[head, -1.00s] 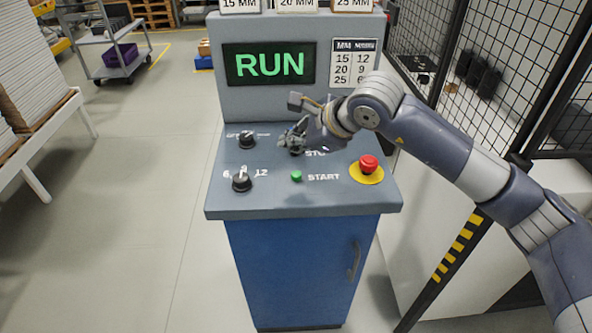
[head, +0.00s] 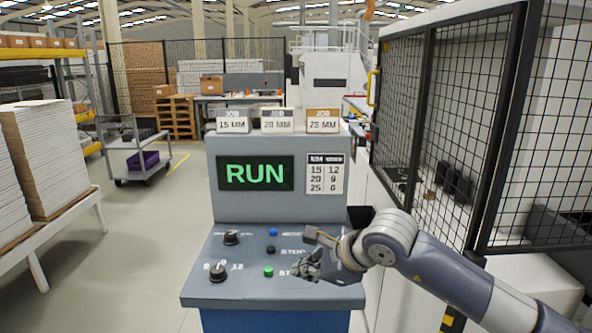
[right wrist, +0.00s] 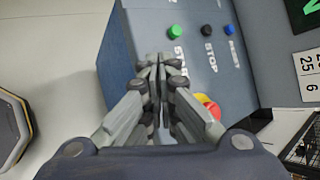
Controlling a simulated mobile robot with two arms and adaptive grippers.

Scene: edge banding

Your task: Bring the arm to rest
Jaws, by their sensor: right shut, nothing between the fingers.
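My right gripper (head: 312,266) is over the right part of the control panel (head: 203,290) in the head view, its arm coming in from the right. In the right wrist view its fingers (right wrist: 160,62) are together with nothing between them. The green start button (head: 268,271), black stop button (head: 270,250) and a blue button (head: 273,232) show left of the gripper. The red emergency stop (right wrist: 209,105) is partly behind the fingers in the right wrist view and hidden by my arm in the head view. The screen (head: 256,174) reads RUN. My left gripper is out of view.
Two black knobs (head: 218,273) sit on the panel's left. Job cards (head: 277,121) for 15, 20 and 25 MM stand on top. A mesh fence (head: 450,130) rises at the right. A cart (head: 140,150) and stacked boards (head: 45,160) stand left, with open floor between.

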